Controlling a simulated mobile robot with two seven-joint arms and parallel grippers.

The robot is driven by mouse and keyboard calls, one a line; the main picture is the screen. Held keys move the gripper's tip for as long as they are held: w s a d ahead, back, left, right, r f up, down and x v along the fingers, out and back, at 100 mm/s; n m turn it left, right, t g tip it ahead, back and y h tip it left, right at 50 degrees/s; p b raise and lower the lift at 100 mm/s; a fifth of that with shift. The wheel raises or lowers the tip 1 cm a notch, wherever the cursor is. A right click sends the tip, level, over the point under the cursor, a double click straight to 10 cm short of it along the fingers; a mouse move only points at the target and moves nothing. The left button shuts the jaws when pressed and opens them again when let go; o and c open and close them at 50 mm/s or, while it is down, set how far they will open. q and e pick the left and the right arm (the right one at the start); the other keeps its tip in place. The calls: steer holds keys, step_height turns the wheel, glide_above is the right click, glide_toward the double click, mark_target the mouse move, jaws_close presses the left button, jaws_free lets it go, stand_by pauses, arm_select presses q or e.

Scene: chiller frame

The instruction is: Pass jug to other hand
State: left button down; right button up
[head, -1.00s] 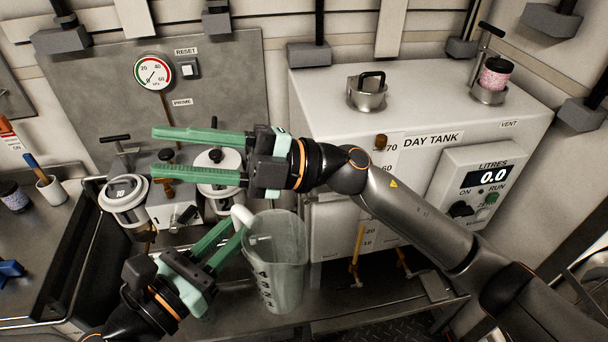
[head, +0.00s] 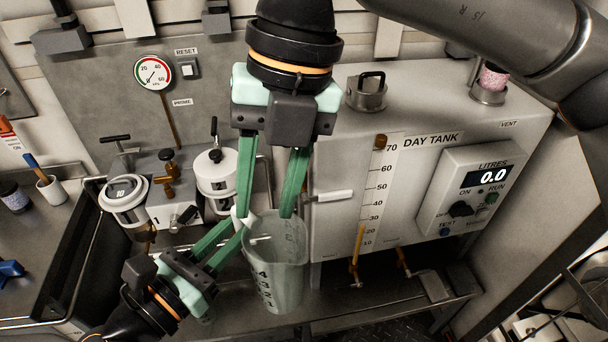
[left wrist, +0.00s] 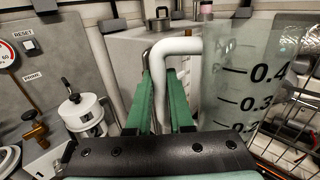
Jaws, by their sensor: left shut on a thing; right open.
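The clear jug (head: 276,268) with dark markings is upright in the lower middle of the head view. Its white handle is on its left side. My left gripper (head: 236,232) comes from the lower left and is shut on the handle; the left wrist view shows the white handle (left wrist: 187,52) at its green fingers and the jug wall (left wrist: 245,85) to the right. My right gripper (head: 268,214) points down from above, open, with its fingers apart at the jug's top. One fingertip is by the handle, the other by the rim; I cannot tell whether they touch.
The day tank (head: 335,165) stands behind and right of the jug, with its litre display box (head: 470,195) on the front. A steel bench (head: 385,292) runs below.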

steer(key=d, duration=0.1)
steer(key=d+h, duration=0.1)
steer(key=d+t+h, duration=0.1)
steer(key=shift+w+d+r+m, duration=0.2)
steer(key=shift+d+r+m, duration=0.1)
steer(key=shift+r, duration=0.1)
steer(key=shift+f, duration=0.25)
step_height(320, 180, down, 11)
steer(key=shift+a+f, duration=0.15)
jaws_close()
stand_by(1.0)
arm_select(q)
steer(key=c, duration=0.7)
jaws_free()
